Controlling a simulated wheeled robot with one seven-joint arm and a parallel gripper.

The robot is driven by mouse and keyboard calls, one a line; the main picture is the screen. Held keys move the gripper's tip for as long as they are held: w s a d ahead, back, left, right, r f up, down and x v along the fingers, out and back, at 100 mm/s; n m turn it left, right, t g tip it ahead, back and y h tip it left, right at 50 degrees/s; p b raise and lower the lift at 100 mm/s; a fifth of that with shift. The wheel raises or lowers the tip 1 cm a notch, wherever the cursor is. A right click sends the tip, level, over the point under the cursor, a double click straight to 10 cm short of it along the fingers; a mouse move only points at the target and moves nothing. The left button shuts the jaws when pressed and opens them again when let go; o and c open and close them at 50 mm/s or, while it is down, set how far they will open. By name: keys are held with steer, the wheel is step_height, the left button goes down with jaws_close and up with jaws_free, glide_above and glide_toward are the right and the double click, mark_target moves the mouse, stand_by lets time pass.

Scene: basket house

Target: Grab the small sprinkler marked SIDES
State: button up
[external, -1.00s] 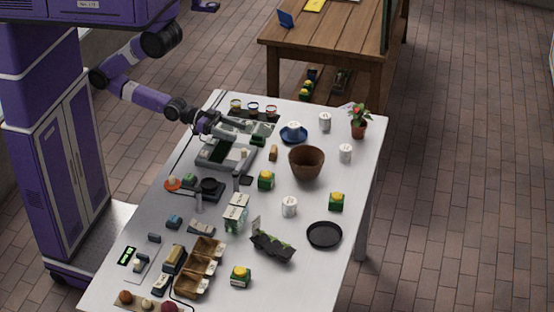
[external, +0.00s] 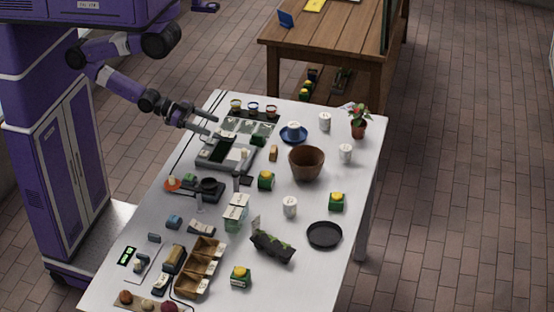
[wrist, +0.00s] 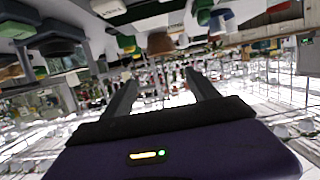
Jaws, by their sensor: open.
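No marking reading SIDES is legible in either view, so I cannot tell which thing is the small sprinkler. My gripper (external: 216,127) is open, its two fingers apart with nothing seen between them. It hangs above the far left part of the white table, over the grey tray-like device (external: 212,157) and near the grey-green cards (external: 250,127). A small dark green item (external: 258,140) lies right of the fingertips. In the wrist view, my gripper (wrist: 162,78) shows both dark fingers spread against a cluttered, tilted background too small to read.
Three small cups (external: 253,106) stand at the far edge. Green blocks with yellow tops (external: 266,180) are scattered about. A black scale-like item (external: 208,188) stands nearer the camera.

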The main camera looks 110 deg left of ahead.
mark_target(237, 267)
steer(key=shift+o, duration=0.2)
steer(key=o, duration=0.4)
